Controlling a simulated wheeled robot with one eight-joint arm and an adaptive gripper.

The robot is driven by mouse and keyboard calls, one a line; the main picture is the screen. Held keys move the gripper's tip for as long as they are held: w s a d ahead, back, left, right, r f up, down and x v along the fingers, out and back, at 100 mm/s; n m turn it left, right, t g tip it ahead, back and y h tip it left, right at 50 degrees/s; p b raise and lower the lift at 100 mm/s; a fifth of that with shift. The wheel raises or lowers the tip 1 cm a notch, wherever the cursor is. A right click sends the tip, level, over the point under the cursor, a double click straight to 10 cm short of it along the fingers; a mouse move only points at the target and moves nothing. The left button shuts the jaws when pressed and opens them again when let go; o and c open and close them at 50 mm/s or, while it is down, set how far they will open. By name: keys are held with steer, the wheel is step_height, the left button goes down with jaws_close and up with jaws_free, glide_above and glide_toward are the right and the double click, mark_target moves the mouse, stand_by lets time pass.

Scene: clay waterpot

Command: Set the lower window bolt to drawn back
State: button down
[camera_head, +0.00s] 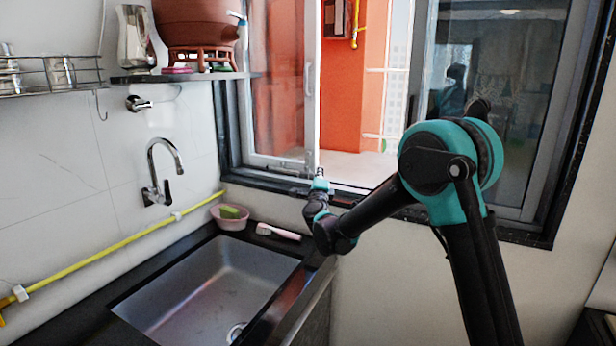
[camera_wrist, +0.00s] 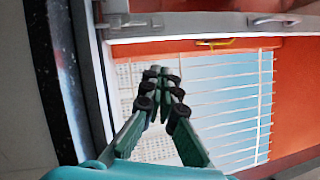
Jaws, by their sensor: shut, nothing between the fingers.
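The wrist view lies on its side. In it, a small metal fitting that looks like the lower window bolt (camera_wrist: 130,20) sits on the window sash frame at the upper left, near the sill end. I cannot tell how far its rod is drawn. A second metal fitting (camera_wrist: 275,20) sits farther along the same frame. My gripper (camera_wrist: 160,72) is shut and empty, its fingertips in front of the window opening and apart from the bolt.
The window sash (camera_head: 312,80) stands on the left of the opening, above the dark sill (camera_head: 265,183). A sink (camera_head: 210,285), a pink bowl (camera_head: 229,217) and a brush (camera_head: 278,231) lie below. A clay pot (camera_head: 200,22) stands on a shelf. The opening is clear.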

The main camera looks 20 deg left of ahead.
mark_target(308, 184)
steer(key=s+a+f+m+h, duration=0.2)
steer(key=a+f+m+h, duration=0.2)
steer(key=a+f+m, duration=0.2)
steer(key=shift+a, duration=0.15)
steer(key=w, duration=0.3)
steer(key=w+r, duration=0.1)
steer(key=w, duration=0.2)
steer(key=w+a, duration=0.1)
steer(key=w, duration=0.3)
steer(key=shift+r, duration=0.2)
